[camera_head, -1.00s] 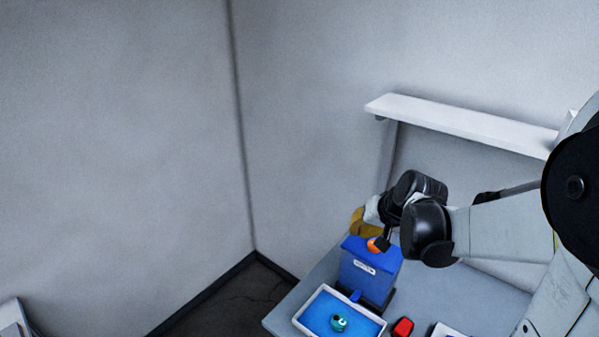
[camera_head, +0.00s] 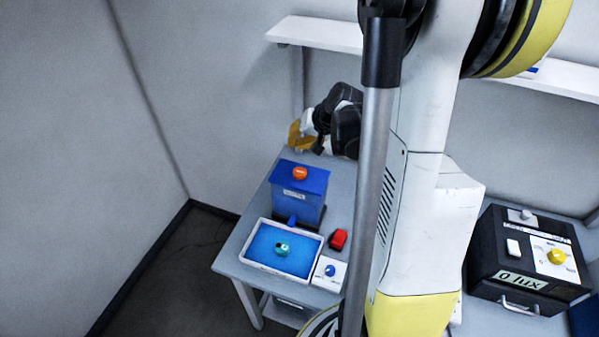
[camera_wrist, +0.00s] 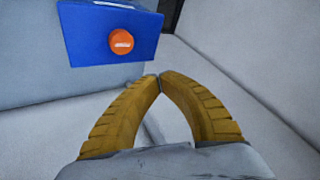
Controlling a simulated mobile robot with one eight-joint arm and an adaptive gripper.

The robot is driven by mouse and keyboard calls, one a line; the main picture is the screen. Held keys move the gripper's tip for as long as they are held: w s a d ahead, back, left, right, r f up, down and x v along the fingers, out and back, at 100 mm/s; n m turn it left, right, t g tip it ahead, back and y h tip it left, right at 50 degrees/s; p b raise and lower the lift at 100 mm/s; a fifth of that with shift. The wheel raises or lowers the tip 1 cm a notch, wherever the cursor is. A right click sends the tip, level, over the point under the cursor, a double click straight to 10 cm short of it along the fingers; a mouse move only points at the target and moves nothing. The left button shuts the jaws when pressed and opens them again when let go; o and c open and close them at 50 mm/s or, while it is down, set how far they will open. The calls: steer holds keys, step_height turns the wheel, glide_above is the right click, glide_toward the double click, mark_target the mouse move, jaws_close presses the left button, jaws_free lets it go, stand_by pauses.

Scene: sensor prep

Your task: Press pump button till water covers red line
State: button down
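The pump is a blue box (camera_head: 299,195) with an orange button (camera_head: 300,173) on its top. A blue spout (camera_head: 292,220) points over a white-rimmed tray (camera_head: 262,276) of blue water (camera_head: 262,240). No red line can be made out. My gripper (camera_head: 294,148), with yellow fingers, is behind the pump, apart from the button. In the wrist view the fingertips (camera_wrist: 159,76) meet with nothing between them. The orange button (camera_wrist: 121,41) and blue pump top (camera_wrist: 85,33) show beyond the fingertips there, up and to the left.
A teal object (camera_head: 282,249) is in the tray. A red item (camera_head: 338,239) and a white box with a blue knob (camera_head: 328,272) stand right of it. A black box reading "0 lux" (camera_head: 513,258) stands further right. A white shelf (camera_head: 320,33) runs along the wall.

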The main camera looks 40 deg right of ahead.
mark_target(294, 169)
step_height(294, 169, down, 8)
steer(key=b, duration=0.6)
steer(key=shift+f, duration=0.1)
steer(key=shift+f, duration=0.1)
stand_by(1.0)
steer(key=shift+f+b, duration=0.3)
steer(key=shift+b, duration=0.25)
steer(key=shift+f+b, duration=0.7)
stand_by(0.6)
steer(key=shift+r, duration=0.1)
steer(key=shift+r+p, duration=0.8)
steer(key=shift+r, duration=0.25)
steer(key=shift+r+p, duration=1.8)
steer(key=shift+r, duration=0.75)
